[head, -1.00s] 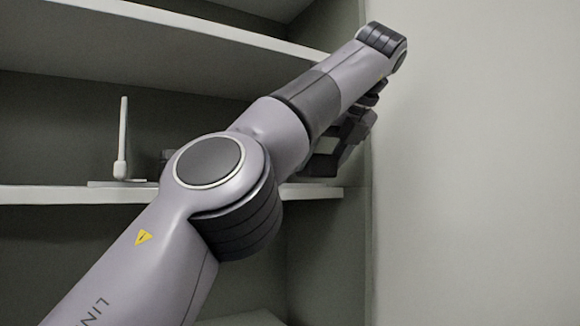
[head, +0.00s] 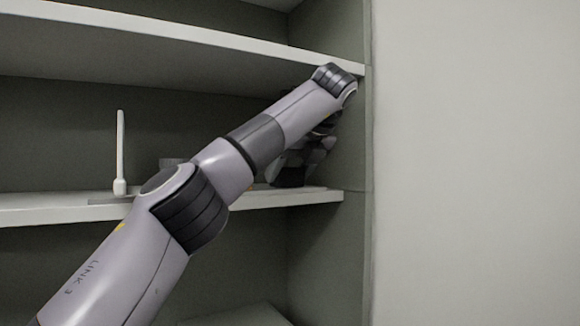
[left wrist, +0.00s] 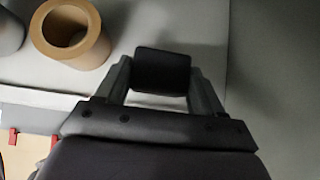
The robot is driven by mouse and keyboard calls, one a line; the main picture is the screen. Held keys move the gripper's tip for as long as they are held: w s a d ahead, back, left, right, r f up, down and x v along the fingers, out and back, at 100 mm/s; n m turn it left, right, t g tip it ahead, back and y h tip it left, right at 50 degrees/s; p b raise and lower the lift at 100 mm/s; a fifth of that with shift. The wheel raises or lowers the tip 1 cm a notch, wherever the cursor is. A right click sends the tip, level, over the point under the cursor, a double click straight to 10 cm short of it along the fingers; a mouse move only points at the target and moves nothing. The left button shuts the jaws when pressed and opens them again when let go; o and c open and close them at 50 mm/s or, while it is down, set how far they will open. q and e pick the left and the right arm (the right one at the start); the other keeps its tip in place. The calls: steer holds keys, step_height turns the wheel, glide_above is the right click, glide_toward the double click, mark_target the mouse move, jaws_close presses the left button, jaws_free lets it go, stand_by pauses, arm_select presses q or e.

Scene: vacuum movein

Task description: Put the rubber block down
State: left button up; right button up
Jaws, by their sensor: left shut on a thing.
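The rubber block (left wrist: 162,72) is a small black block with rounded edges in the left wrist view. My left gripper (head: 292,170) is shut on it, with one finger on each side. In the head view the gripper is low over the right part of the middle shelf (head: 60,209), partly behind my own arm. The block cannot be made out there. In the left wrist view the pale shelf surface (left wrist: 240,45) lies behind the block. I cannot tell whether the block touches it. My right gripper is not in view.
A brown tape roll (left wrist: 72,32) and a grey round thing (left wrist: 10,35) stand left of the block. A white upright rod (head: 120,150) on a flat base stands on the shelf. An upper shelf (head: 200,38) is above my arm; a side wall (head: 345,130) is at right.

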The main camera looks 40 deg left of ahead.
arm_select(q)
steer(key=shift+d+f, duration=0.15)
steer(key=shift+f, duration=0.1)
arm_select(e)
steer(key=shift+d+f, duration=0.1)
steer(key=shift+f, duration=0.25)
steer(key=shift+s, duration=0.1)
arm_select(q)
steer(key=shift+f, duration=0.15)
steer(key=o, duration=1.1)
steer(key=shift+r, duration=0.25)
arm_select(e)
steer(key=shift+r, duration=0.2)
